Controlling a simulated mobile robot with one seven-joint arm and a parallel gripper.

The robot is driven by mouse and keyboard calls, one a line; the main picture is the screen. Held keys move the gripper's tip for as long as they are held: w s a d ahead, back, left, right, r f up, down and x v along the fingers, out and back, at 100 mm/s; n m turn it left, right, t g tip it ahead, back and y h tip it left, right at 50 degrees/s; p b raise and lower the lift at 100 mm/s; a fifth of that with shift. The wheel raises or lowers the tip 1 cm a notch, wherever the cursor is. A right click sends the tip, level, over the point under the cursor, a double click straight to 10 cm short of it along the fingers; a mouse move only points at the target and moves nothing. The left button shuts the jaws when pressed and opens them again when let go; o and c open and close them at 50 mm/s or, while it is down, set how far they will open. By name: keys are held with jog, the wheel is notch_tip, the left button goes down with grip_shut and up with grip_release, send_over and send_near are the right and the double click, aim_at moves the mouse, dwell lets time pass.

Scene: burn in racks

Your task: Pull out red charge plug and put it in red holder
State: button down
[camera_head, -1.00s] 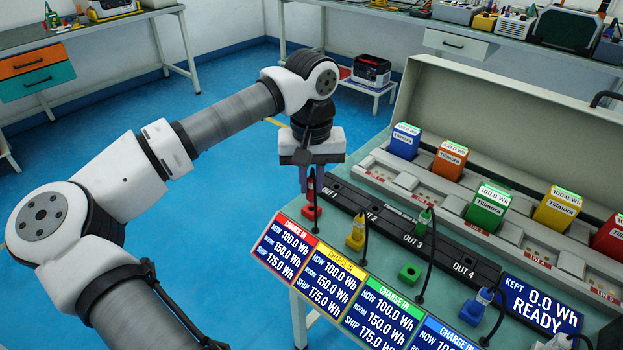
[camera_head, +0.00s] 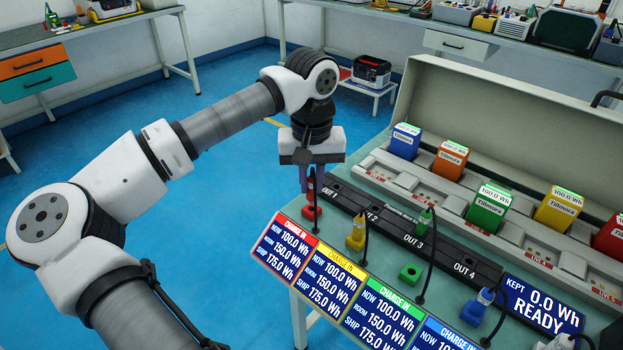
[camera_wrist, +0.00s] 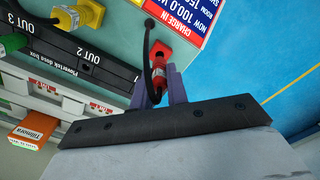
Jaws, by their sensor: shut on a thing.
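The red charge plug (camera_head: 311,187) is upright between the fingers of my gripper (camera_head: 308,178), which is shut on it. In the wrist view, the plug (camera_wrist: 157,82) shows between the two purple fingers of my gripper (camera_wrist: 163,90), with a black cable curving beside it. The red holder (camera_head: 311,212) is directly below the plug, at the near left end of the bench. It also shows in the wrist view (camera_wrist: 160,50), just beyond the plug. I cannot tell whether the plug's tip is inside the holder or just above it.
A yellow plug (camera_head: 356,232) and a blue plug (camera_head: 475,306) stand to the right. A green plug (camera_head: 424,220) is at OUT 3, behind an empty-looking green holder (camera_head: 410,272). The black outlet strip (camera_head: 455,262) runs behind. Blue floor lies left of the bench.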

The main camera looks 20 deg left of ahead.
aim_at(311, 177)
jog(key=shift+f+b, duration=1.1)
jog(key=shift+f, duration=0.2)
jog(key=c, duration=1.3)
grip_release()
jog(key=shift+r, duration=0.15)
notch_tip(311, 177, up, 14)
